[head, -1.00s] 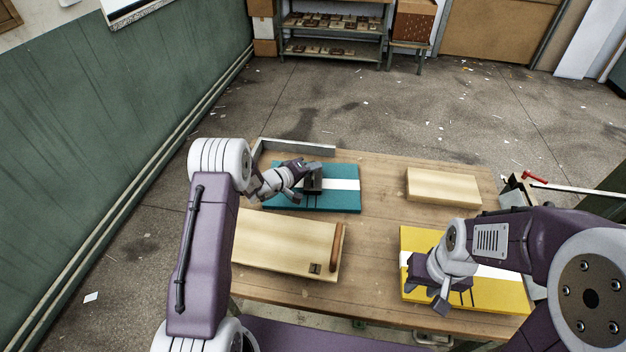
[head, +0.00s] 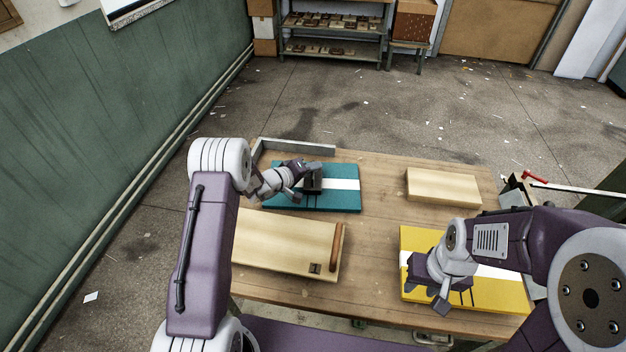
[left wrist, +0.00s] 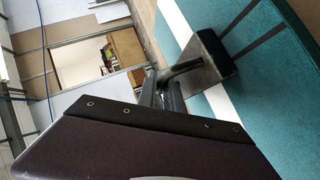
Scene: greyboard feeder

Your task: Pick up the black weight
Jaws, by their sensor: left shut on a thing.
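The black weight (head: 313,186) is a dark block with a bar-like handle, on the teal board with a white stripe (head: 345,198). My left gripper (head: 304,174) is shut on the weight, partly hiding it in the head view. In the left wrist view the weight (left wrist: 213,58) is beyond the fingers (left wrist: 163,88), which close around its handle. I cannot tell whether its base touches the board. My right gripper (head: 427,296) is over the yellow board (head: 495,292) with its fingers apart and nothing visible between them.
A wooden board with a brown bar (head: 285,243) lies at the front left of the table (head: 375,240). A pale wooden block (head: 443,187) is at the back right. A grey metal edge (head: 300,145) borders the back left corner. The table's middle is clear.

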